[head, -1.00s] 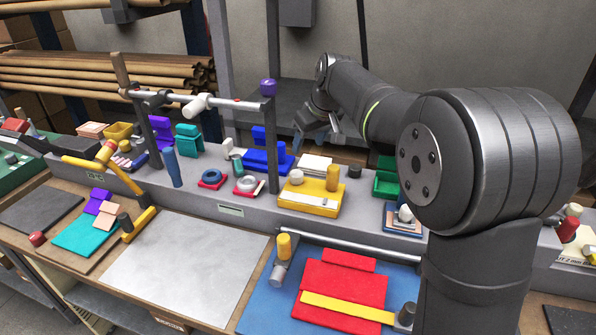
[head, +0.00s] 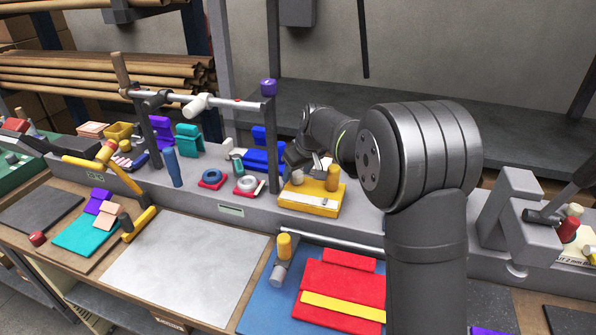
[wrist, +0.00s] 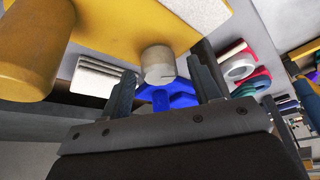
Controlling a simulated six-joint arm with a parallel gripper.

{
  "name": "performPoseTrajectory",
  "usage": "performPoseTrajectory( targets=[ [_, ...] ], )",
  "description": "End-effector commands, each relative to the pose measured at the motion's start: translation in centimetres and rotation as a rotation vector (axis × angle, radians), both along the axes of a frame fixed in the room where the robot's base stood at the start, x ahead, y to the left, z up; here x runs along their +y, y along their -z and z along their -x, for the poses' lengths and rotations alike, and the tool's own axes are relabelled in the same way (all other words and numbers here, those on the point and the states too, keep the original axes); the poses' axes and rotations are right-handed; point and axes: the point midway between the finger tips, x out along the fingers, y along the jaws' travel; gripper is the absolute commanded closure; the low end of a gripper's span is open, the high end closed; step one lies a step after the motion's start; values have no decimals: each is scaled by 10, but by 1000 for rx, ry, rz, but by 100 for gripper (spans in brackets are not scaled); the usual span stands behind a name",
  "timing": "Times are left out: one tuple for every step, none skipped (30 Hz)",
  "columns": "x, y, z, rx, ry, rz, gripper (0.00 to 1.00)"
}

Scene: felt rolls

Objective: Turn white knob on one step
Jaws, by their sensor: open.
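The white knob (head: 297,177) is a short pale cylinder on a yellow block (head: 312,206). In the wrist view, the white knob (wrist: 158,66) shows between my two fingertips, with clear gaps on both sides. My gripper (head: 296,158) is open and empty, just above and behind the knob in the head view. Its jaws (wrist: 163,85) spread wider than the knob in the wrist view. I see no contact, and I cannot tell the exact height between them. A thin dark line marks the knob's face.
A taller yellow cylinder (head: 333,178) stands on the same block, to the knob's right, close to my gripper. A dark upright post (head: 273,150) and its rail with a white handle (head: 197,104) stand to the left. Blue felt (head: 262,158) lies behind.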

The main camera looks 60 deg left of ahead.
Motion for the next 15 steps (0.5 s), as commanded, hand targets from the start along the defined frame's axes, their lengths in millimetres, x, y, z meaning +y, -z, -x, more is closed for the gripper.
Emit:
performPoseTrajectory(
  targets=[
    [0,0,0,0,0,0,43],
    [0,0,0,0,0,0,45],
    [0,0,0,0,0,0,53],
    [0,0,0,0,0,0,59],
    [0,0,0,0,0,0,65],
    [0,0,0,0,0,0,73],
    [0,0,0,0,0,0,78],
    [0,0,0,0,0,0,84],
    [0,0,0,0,0,0,88],
    [0,0,0,0,0,0,88],
    [0,0,0,-1,1,0,88],
    [0,0,0,0,7,0,88],
    [0,0,0,-1,13,1,88],
    [0,0,0,-1,24,1,88],
    [0,0,0,-1,42,2,88]
  ],
)
